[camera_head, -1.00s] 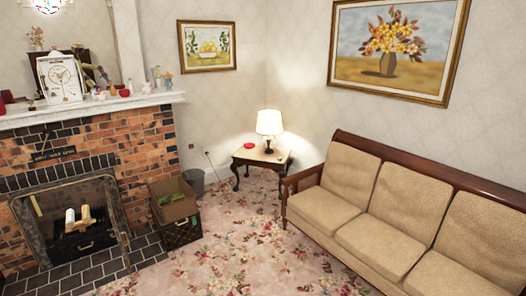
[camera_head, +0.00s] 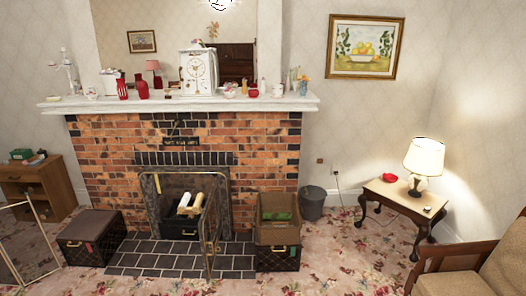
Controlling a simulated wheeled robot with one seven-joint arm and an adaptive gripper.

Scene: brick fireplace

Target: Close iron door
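The iron door (camera_head: 211,236) is a thin framed panel on the right side of the fireplace opening (camera_head: 150,195). It stands open, swung outward over the dark tiled hearth, and I see it nearly edge-on. Through the opening, pale logs (camera_head: 188,204) lie above a dark box with a handle (camera_head: 183,228). The door partly covers the right side of the opening. My gripper is not in view.
A dark trunk (camera_head: 91,236) stands left of the hearth (camera_head: 150,260). A framed panel (camera_head: 28,238) is at the lower left. Flowered carpet (camera_head: 340,260) is clear at right.

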